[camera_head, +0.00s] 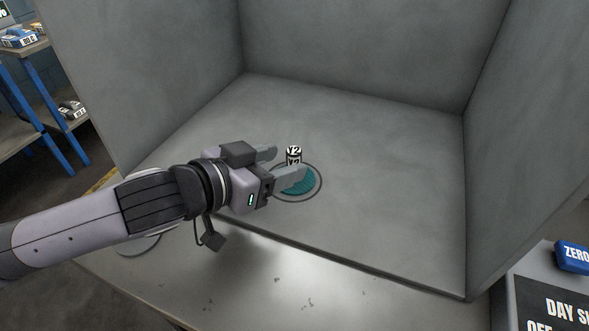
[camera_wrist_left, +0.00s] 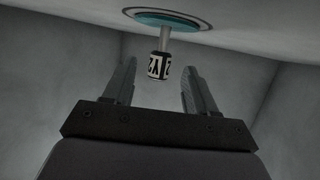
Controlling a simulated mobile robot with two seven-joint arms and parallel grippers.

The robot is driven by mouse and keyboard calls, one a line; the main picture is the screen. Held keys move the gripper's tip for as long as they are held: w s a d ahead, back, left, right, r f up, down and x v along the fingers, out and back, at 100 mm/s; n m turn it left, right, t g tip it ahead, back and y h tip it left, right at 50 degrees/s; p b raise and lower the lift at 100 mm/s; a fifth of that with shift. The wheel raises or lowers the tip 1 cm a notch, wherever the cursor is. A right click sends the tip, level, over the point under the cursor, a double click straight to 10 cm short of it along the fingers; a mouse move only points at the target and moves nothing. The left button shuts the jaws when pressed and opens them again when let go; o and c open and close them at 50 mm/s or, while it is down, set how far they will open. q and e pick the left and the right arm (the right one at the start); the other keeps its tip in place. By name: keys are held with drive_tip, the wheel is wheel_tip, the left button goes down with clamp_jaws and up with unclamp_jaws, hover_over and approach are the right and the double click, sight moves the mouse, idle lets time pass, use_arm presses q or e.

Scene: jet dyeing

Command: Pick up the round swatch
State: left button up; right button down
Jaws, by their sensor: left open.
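The round swatch (camera_head: 303,183) is a teal disc lying inside a dark ring on the floor of a grey booth. A post with a black and white knob marked Y2 (camera_head: 293,154) stands up from it. In the left wrist view the teal disc (camera_wrist_left: 165,19) is at the top, with the knob (camera_wrist_left: 158,66) hanging towards the jaws. My left gripper (camera_head: 285,166) is open and empty, its fingers pointing at the post. In the head view one finger covers part of the disc. In the wrist view the knob lies between and beyond the two fingertips (camera_wrist_left: 159,75). My right gripper is not in view.
The grey booth (camera_head: 390,150) has walls at the left, back and right, and its floor is otherwise clear. A blue box (camera_head: 574,256) and a dark sign (camera_head: 552,305) are at the lower right. Blue-legged shelving (camera_head: 35,90) stands at the far left.

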sight(288, 159)
use_arm(q)
drive_tip(key=shift+x, duration=2.05)
drive_tip(key=shift+r, duration=0.1)
clamp_jaws()
